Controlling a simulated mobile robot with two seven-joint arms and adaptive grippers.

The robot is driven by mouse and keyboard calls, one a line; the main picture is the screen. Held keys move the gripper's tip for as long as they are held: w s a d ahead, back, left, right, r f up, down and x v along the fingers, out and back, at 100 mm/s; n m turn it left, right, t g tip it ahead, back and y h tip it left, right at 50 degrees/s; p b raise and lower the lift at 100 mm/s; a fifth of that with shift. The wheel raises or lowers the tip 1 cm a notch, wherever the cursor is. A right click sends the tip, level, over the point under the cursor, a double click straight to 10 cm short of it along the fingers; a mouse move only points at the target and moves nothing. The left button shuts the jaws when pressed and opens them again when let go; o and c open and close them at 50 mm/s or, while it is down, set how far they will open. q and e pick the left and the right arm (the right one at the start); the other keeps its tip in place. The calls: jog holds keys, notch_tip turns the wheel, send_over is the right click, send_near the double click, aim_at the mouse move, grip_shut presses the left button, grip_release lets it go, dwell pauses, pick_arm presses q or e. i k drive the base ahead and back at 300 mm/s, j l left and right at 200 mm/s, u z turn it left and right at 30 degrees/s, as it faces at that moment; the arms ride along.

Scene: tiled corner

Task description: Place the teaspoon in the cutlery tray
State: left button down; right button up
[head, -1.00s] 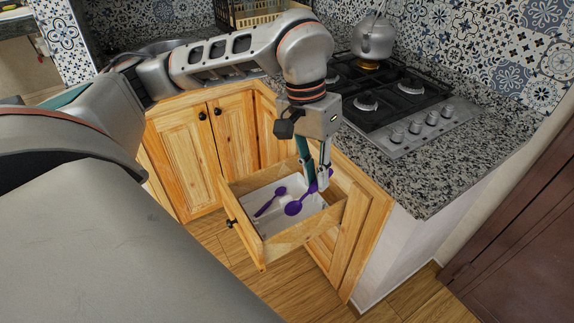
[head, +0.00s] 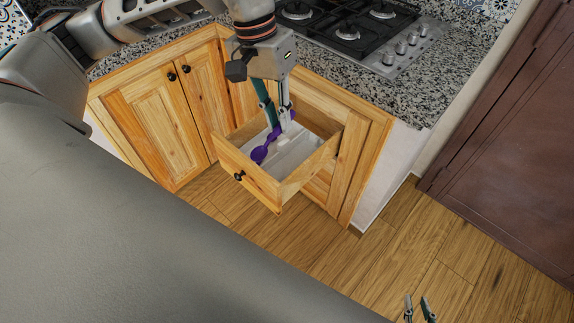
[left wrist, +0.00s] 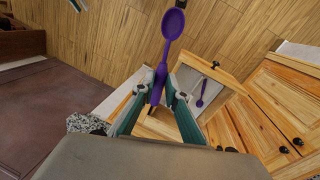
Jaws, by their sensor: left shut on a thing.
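My left gripper (head: 286,124) is shut on the handle of a purple teaspoon (head: 261,153) and is over the open drawer. In the left wrist view the gripper (left wrist: 162,94) holds the spoon (left wrist: 173,24) with its bowl pointing away from the fingers. The pale cutlery tray (head: 295,153) lies inside the drawer. A second purple spoon (left wrist: 202,95) lies in the tray in the left wrist view; in the head view I cannot separate it from the held one. My right gripper (head: 419,309) is at the bottom edge, fingers apart and empty.
The wooden drawer (head: 255,177) stands open, with walls around the tray. Cabinet doors (head: 150,110) are to its left. The granite counter (head: 400,98) with a gas hob (head: 350,25) is above. A brown door (head: 510,130) is at right; the floor (head: 350,270) is clear.

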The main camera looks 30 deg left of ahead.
aim_at(296, 165)
jog(key=k+j+z, duration=0.1)
jog(key=j, duration=0.3)
jog(key=k+j+z, duration=0.25)
jog(key=j, duration=0.4)
jog(key=k+j+z, duration=0.1)
jog(key=j, duration=0.4)
jog(key=i+j+z, duration=0.25)
jog(key=j, duration=0.35)
jog(key=i+j+z, duration=0.1)
jog(key=i+j, duration=0.2)
